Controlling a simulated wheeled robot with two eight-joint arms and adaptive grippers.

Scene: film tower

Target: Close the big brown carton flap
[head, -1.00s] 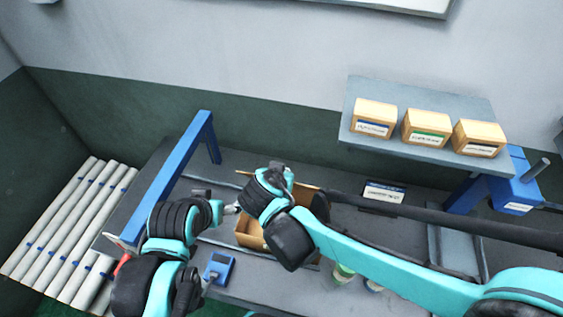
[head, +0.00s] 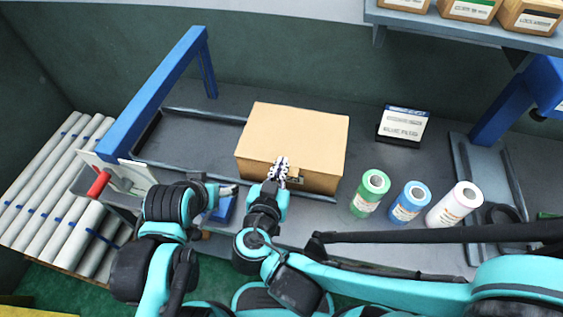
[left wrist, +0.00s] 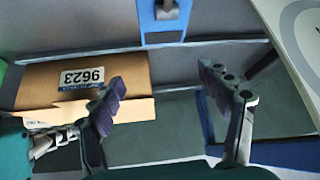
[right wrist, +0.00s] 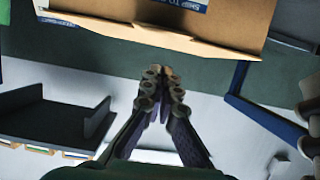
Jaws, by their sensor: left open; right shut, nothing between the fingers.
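The brown carton (head: 292,140) stands on the grey bench in the head view. Its large flap (head: 295,125) lies across the top, covering the inside. Whether it lies fully flat is hard to tell. My right gripper (head: 281,164) is shut and empty at the front edge of the carton's top. In the right wrist view, its fingertips (right wrist: 162,75) are just below the carton's edge (right wrist: 150,35); contact is unclear. My left gripper (head: 232,189) is open and empty, left of the carton's front. The left wrist view shows the carton's labelled side (left wrist: 80,78) beside its fingers (left wrist: 162,78).
Green (head: 371,192), blue (head: 410,202) and white (head: 455,205) rolls stand right of the carton. A small sign (head: 402,125) stands behind them. A blue frame (head: 165,85) rises at the left. A shelf (head: 450,28) with boxes hangs at upper right.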

